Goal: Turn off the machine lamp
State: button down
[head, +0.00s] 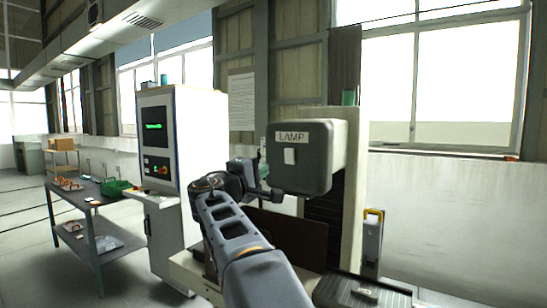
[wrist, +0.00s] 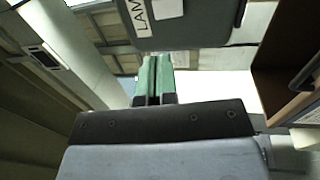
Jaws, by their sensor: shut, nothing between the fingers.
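The grey lamp housing (head: 312,178) carries a "LAMP" label (head: 291,136) with a white rocker switch (head: 289,156) below it, in the head view. Which way the rocker is set cannot be told. My gripper (head: 262,149) is just left of the housing, level with the label and switch and apart from the switch. In the wrist view the green fingers of my gripper (wrist: 153,80) are together and hold nothing.
A control cabinet (head: 185,120) with a green-lit screen stands left of my arm. A grey workbench (head: 112,222) with tools and a green bin (head: 115,187) is further left. The machine's pale column (head: 352,135) rises behind the housing. Open floor lies at far left.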

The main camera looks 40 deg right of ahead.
aim_at(290, 153)
jog(key=shift+d, duration=0.1)
jog(key=p+x, duration=0.5)
jog(key=x, duration=0.7)
jog(key=shift+d+r+p, duration=0.15)
jog(key=shift+d+p, duration=0.05)
jog(key=shift+p, duration=0.1)
jog(key=shift+w+d+p, duration=0.2)
jog(key=shift+d+p, duration=0.1)
jog(key=shift+d, duration=0.4)
